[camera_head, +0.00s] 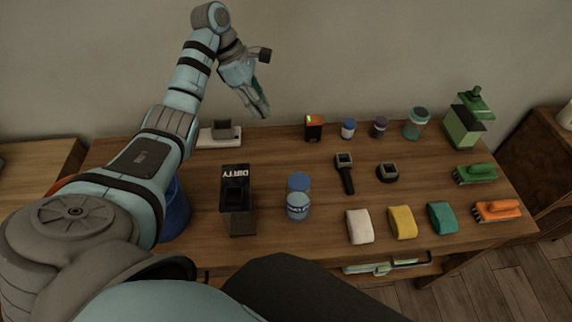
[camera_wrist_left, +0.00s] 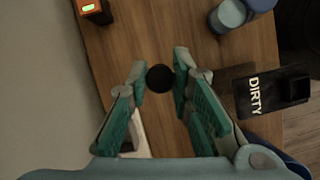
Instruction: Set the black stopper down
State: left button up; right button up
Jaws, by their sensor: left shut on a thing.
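My left gripper (camera_head: 259,104) is raised above the back of the wooden table (camera_head: 270,150), fingers pointing down. In the left wrist view, the black stopper (camera_wrist_left: 160,78), a small dark round piece, sits between the fingertips of the left gripper (camera_wrist_left: 163,82), which is shut on it. In the head view I cannot make the stopper out. Table wood shows beyond it in the wrist view. I cannot tell its height above the table. My right gripper is not in view.
A white-based grey item (camera_head: 205,139), black DIRTY holder (camera_head: 238,212), blue bin (camera_head: 176,212) and blue-lidded jar (camera_head: 298,205) stand nearby. An orange-black device (camera_head: 314,128) and small bottles line the back. Sponges (camera_head: 402,222) and brushes (camera_head: 497,211) lie right. Bare wood lies centre-back.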

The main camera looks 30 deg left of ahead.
pick_arm(q)
notch_tip(320, 180, down, 19)
jog(key=b, duration=1.2)
jog(key=shift+s+f+b, duration=0.1)
jog(key=shift+s+b, duration=0.05)
jog(key=shift+b, duration=0.2)
jog(key=shift+f, duration=0.4)
jog(key=o, duration=0.4)
jog(key=shift+f, duration=0.15)
jog(key=o, duration=0.4)
